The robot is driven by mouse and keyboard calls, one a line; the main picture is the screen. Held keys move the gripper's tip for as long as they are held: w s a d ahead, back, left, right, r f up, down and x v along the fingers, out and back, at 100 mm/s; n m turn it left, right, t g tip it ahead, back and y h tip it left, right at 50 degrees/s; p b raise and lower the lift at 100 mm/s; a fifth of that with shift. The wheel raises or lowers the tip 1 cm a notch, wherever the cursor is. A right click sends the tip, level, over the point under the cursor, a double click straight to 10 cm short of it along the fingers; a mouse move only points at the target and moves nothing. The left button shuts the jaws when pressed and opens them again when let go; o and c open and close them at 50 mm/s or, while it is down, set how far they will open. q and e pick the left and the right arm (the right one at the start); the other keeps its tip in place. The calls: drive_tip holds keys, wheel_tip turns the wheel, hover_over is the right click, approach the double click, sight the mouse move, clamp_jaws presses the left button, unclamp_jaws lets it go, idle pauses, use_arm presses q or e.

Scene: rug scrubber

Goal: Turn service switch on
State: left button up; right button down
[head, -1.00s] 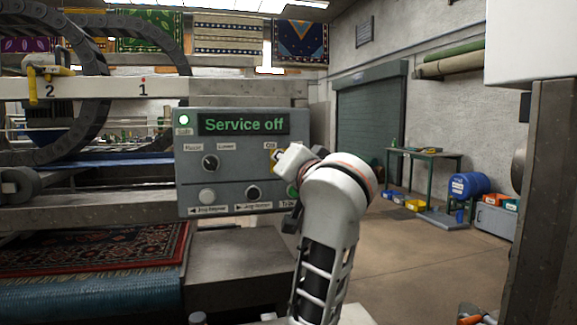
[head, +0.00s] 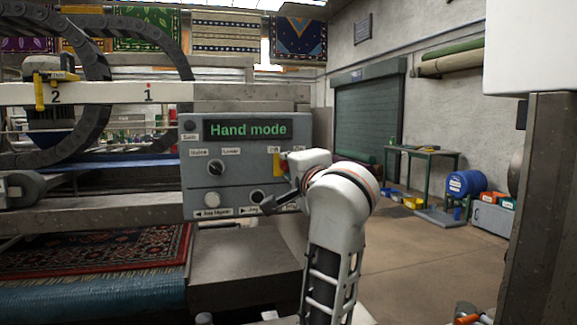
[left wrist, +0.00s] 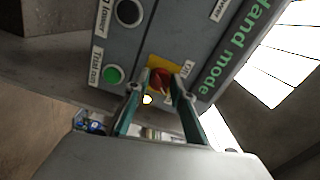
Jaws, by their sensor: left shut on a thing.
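The grey control panel (head: 228,180) faces me in the head view, and its display (head: 248,129) reads "Hand mode". The service switch is a red knob (left wrist: 160,77) on a yellow plate, seen in the left wrist view. In the head view only part of the yellow plate (head: 277,165) shows, and the knob is hidden behind my gripper. My left gripper (left wrist: 157,86) is shut on the red knob, one finger on each side. My right gripper is not in view.
A green button (left wrist: 113,75) and a black knob (left wrist: 129,12) sit near the switch. The raise/lower knob (head: 215,167) is further left on the panel. A rug (head: 90,248) lies on the machine at left. Open floor (head: 420,255) lies to the right.

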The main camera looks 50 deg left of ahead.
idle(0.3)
use_arm(q)
drive_tip(key=o, duration=1.1)
drive_tip(key=shift+d, duration=0.1)
drive_tip(key=v, duration=1.2)
